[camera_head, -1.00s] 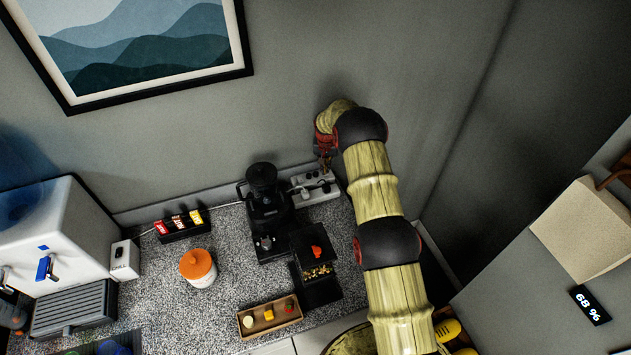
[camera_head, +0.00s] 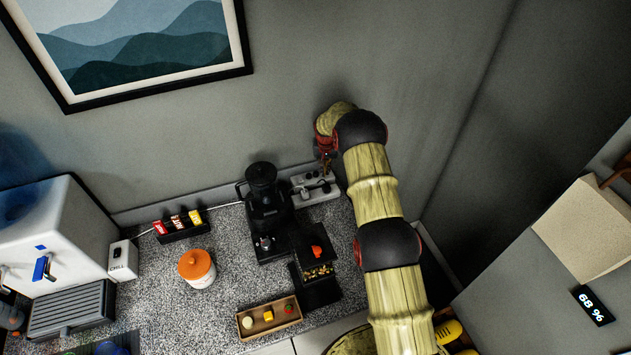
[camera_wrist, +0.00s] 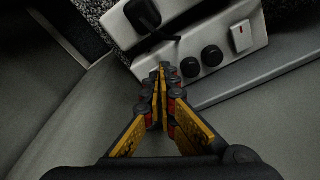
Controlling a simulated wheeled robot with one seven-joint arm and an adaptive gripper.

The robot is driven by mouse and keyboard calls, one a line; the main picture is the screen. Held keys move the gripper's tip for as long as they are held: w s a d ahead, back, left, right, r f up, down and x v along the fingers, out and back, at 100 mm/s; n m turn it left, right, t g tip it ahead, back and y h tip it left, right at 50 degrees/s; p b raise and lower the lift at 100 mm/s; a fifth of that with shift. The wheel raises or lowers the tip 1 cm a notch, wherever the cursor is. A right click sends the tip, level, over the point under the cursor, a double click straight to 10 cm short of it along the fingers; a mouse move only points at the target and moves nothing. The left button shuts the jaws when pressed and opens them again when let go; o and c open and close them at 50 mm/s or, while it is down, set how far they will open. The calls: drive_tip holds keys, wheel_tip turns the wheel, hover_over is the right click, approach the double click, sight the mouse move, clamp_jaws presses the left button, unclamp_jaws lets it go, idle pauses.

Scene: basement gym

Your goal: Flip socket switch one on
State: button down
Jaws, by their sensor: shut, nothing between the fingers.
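The pale socket strip (camera_head: 318,193) lies at the back of the counter, against the wall. It also fills the top of the wrist view (camera_wrist: 188,36). There it carries a black plug (camera_wrist: 142,15), two round black knob-like parts (camera_wrist: 201,61) and a white switch with a red mark (camera_wrist: 241,37). I cannot tell whether the tips touch the strip.
A black coffee machine (camera_head: 265,200) stands just left of the strip. Farther left are an orange-lidded jar (camera_head: 197,268), a small rack of packets (camera_head: 181,226) and a white dispenser (camera_head: 55,225). A wooden tray (camera_head: 268,317) lies at the front. The wall is close behind.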

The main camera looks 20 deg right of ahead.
drive_tip(key=shift+r, duration=0.1)
drive_tip(key=shift+r+p, duration=0.55)
drive_tip(key=shift+r, duration=2.85)
